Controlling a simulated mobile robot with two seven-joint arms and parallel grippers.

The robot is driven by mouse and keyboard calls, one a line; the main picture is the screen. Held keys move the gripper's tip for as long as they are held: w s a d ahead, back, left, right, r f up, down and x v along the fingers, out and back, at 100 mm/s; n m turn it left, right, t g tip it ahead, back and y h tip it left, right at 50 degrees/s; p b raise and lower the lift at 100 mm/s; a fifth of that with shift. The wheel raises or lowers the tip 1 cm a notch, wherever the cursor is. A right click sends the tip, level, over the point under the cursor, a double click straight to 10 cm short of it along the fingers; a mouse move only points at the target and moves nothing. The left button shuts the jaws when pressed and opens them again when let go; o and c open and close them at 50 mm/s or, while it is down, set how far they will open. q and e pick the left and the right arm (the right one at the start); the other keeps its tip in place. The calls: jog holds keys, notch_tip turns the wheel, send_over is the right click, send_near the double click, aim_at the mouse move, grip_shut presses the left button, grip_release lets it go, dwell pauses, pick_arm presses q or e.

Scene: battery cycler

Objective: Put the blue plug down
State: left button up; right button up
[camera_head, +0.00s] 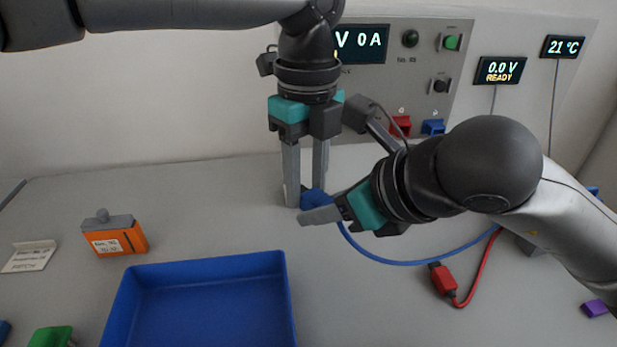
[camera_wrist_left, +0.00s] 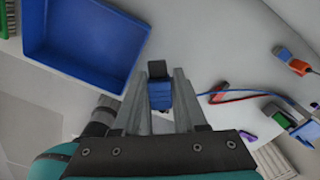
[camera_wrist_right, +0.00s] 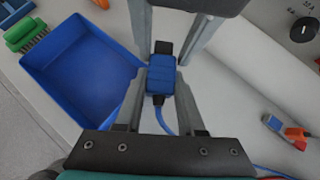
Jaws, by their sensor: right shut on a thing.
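The blue plug (camera_head: 313,199) is at the middle of the grey bench in the head view, its blue cable (camera_head: 400,262) running off to the right. My right gripper (camera_head: 322,211) reaches in from the right and is shut on the plug; the right wrist view shows the plug (camera_wrist_right: 161,76) between its fingers. My left gripper (camera_head: 305,196) points down from above, fingers apart on either side of the plug, which also shows in the left wrist view (camera_wrist_left: 160,94). Whether the plug touches the bench is hidden by the fingers.
An empty blue tray (camera_head: 207,262) lies in front of the grippers, left of centre. A red plug (camera_head: 442,279) with its cable lies to the right. An orange battery (camera_head: 115,239) stands at the left. The cycler panel (camera_head: 375,80) with red (camera_head: 401,125) and blue (camera_head: 433,127) sockets is behind.

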jog(key=shift+s+a, duration=0.3)
jog(key=shift+a, duration=0.15)
jog(key=o, duration=1)
jog(key=shift+o, duration=0.4)
jog(key=shift+w+d, duration=0.1)
jog(key=shift+d, duration=0.1)
